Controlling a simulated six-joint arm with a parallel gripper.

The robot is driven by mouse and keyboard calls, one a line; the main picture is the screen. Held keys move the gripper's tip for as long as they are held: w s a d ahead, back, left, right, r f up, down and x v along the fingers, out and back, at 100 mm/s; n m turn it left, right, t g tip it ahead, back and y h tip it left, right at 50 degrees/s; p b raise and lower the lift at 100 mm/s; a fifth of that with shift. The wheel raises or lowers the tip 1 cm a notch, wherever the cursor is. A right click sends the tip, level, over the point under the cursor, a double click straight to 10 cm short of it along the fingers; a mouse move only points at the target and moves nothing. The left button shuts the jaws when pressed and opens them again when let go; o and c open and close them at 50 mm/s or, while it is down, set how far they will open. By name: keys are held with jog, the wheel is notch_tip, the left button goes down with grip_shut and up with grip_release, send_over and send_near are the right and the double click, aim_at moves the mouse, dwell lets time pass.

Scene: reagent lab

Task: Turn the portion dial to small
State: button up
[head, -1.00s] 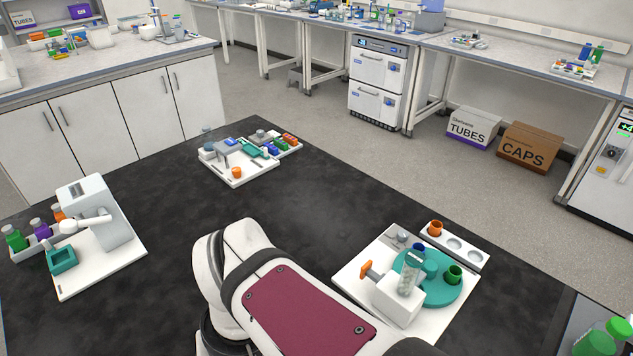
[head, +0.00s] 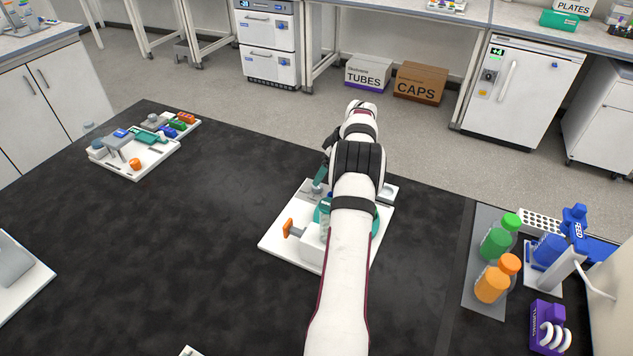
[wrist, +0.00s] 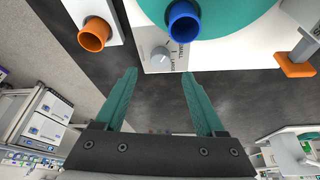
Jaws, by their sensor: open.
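No contact with the dial is seen. In the head view my arm covers much of the station's white base (head: 274,245), and one teal finger of my gripper (head: 320,176) shows near its far edge. I cannot tell the dial's setting.
An orange handle (wrist: 297,64) sticks out at right. Bottles (head: 497,240) stand at the table's right; the dark tabletop (head: 180,240) left of the station is clear.

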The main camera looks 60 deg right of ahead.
aim_at(317, 188)
jog(key=x, duration=0.6)
jog(key=shift+w, duration=0.1)
grip_shut()
